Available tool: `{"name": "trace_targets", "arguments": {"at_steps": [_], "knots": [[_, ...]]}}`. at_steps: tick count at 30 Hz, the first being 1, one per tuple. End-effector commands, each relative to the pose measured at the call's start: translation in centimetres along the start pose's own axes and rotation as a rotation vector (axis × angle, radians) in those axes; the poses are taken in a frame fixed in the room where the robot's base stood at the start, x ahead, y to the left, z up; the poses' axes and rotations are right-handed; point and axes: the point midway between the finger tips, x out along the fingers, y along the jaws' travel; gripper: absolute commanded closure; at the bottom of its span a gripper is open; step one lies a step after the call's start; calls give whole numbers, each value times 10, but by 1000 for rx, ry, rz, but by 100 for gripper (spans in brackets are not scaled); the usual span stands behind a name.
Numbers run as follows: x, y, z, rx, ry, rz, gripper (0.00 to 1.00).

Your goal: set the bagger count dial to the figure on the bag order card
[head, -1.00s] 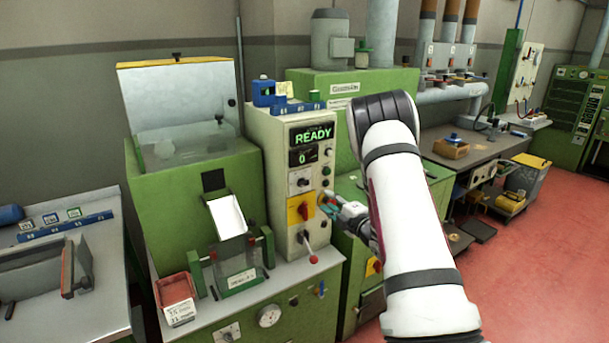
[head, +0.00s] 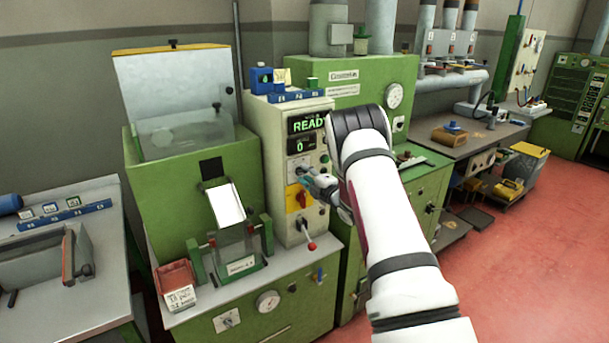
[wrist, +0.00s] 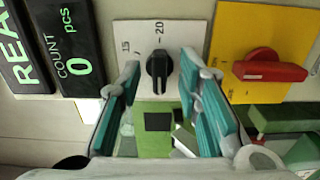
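The black count dial (wrist: 158,72) sits on a white plate in the wrist view, with the marks 15 and 20 legible beside it. Its pointer setting is unclear. My gripper (wrist: 162,85) is open, with its teal-padded fingers on either side of the dial's line and nothing between the pads; contact is not visible. In the head view my gripper (head: 307,182) is at the panel, partly covering the dial's plate. The count display (head: 301,145) reads 0. A white card (head: 181,300) with small print, possibly the bag order card, is on the red bin; I cannot read it surely.
A red switch (wrist: 268,70) on a yellow plate is close beside the dial. A red-knobbed lever (head: 311,245) sticks out below. The green READY screen (head: 308,122) is above. The bagger's chute (head: 227,205) and the red bin (head: 174,276) stand left of the panel.

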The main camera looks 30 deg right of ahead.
Motion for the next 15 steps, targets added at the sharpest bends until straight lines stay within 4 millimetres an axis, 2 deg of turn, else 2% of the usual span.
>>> {"name": "trace_targets", "arguments": {"at_steps": [4, 13, 15], "knots": [[9, 1, 0, 0, 0, 1, 68], [11, 0, 0, 0, 0, 0, 68], [11, 0, 0, 0, 0, 0, 84]]}}
